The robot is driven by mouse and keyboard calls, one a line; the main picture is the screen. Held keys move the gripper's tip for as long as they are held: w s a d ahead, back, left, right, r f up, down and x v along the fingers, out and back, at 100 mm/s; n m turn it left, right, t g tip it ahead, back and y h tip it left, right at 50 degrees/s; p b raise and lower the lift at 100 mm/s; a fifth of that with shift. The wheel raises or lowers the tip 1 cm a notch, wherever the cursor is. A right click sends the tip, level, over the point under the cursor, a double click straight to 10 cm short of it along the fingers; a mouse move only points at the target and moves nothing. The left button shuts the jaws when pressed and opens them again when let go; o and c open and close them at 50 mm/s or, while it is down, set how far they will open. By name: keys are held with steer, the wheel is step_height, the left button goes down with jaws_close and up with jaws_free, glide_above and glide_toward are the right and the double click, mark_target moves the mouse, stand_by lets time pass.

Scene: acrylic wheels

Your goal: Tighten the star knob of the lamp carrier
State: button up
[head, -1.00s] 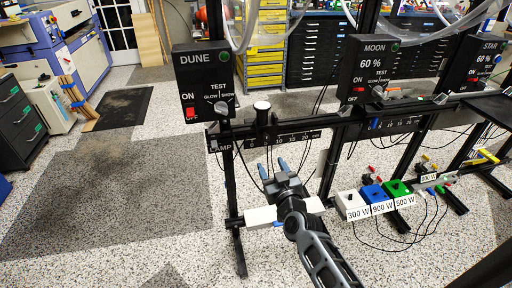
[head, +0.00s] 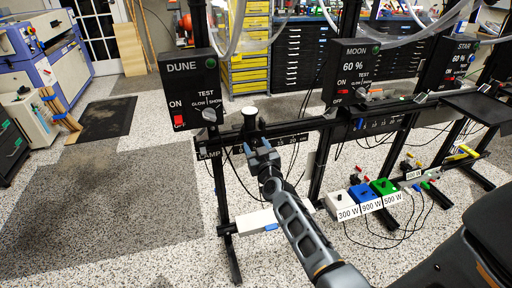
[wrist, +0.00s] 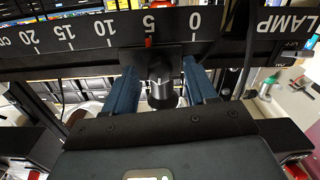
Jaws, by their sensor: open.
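The lamp carrier (head: 250,125) is a black block with a white-topped post on the scaled rail below the DUNE box. In the wrist view the carrier (wrist: 181,55) shows upside down against the rail, its red pointer near the 5 mark. Its black star knob (wrist: 161,92) sticks out toward me. My gripper (head: 262,152) is open just in front of the carrier. In the wrist view its blue fingers (wrist: 160,88) stand on either side of the knob, with visible gaps. The knob is hidden behind my gripper in the head view.
The DUNE box (head: 189,90) stands above the rail (head: 290,131), its switch red. The MOON box (head: 350,72) and STAR box (head: 453,62) are farther right. White, blue and green wattage blocks (head: 385,187) sit low at right with loose cables.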

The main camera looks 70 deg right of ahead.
steer(key=shift+c, duration=0.2)
jaws_close()
stand_by(0.4)
